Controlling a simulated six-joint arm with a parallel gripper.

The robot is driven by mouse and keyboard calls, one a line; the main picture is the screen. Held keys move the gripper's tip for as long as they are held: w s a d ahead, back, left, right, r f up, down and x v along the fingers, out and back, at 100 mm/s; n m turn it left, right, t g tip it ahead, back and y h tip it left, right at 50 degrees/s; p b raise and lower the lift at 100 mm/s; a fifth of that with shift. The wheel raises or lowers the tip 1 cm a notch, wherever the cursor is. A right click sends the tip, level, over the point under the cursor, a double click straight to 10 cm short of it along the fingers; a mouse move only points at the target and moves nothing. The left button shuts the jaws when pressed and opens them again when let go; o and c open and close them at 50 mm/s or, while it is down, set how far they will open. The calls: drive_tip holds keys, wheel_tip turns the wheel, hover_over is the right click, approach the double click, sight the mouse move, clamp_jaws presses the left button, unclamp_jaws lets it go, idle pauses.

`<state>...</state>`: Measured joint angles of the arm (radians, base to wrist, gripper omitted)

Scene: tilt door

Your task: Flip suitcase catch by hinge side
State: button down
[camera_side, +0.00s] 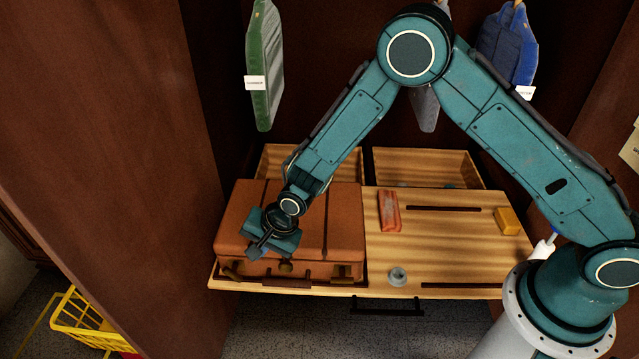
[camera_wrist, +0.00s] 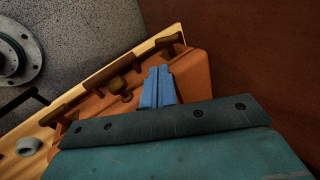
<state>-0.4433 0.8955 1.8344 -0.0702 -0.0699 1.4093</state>
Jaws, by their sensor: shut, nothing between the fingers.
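A closed orange-brown suitcase (camera_side: 340,215) lies flat on the left part of a wooden shelf. Its front edge carries a left catch (camera_side: 231,274), a middle lock knob (camera_side: 286,267), a right catch (camera_side: 342,272) and a dark handle (camera_side: 286,284). My gripper (camera_side: 256,250) is over the suitcase's front left part, between the left catch and the middle knob. In the wrist view, the shut blue fingers (camera_wrist: 155,84) point toward the front edge, with the middle knob (camera_wrist: 119,86) to their left and a catch (camera_wrist: 170,40) beyond them. Contact with the suitcase cannot be told.
The wooden shelf (camera_side: 450,245) holds a red item (camera_side: 389,212), a yellow block (camera_side: 507,221) and a grey ring (camera_side: 397,277). Open compartments (camera_side: 425,160) stand behind. Clothes hang above, including a green one (camera_side: 264,65). The cabinet's brown side wall (camera_side: 120,150) is close at the left.

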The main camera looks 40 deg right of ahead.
drive_tip(key=shift+m+t, duration=0.8)
drive_tip(key=shift+m, duration=0.1)
drive_tip(key=s, duration=0.2)
drive_tip(key=s+d, duration=0.1)
drive_tip(key=shift+s+d+f, duration=0.1)
drive_tip(key=shift+s+f, duration=0.15)
drive_tip(key=shift+s, duration=0.15)
drive_tip(key=shift+w+f, duration=0.1)
approach(239, 278)
wheel_tip(239, 278, down, 4)
drive_tip(key=shift+w+a+f, duration=0.2)
drive_tip(key=shift+w+a, duration=0.05)
drive_tip(key=shift+w, duration=0.3)
drive_tip(key=shift+w+a+f, duration=0.25)
drive_tip(key=shift+w, duration=0.25)
drive_tip(key=shift+w+a+f, duration=0.2)
drive_tip(key=shift+w+a, duration=0.05)
drive_tip(key=shift+w, duration=0.3)
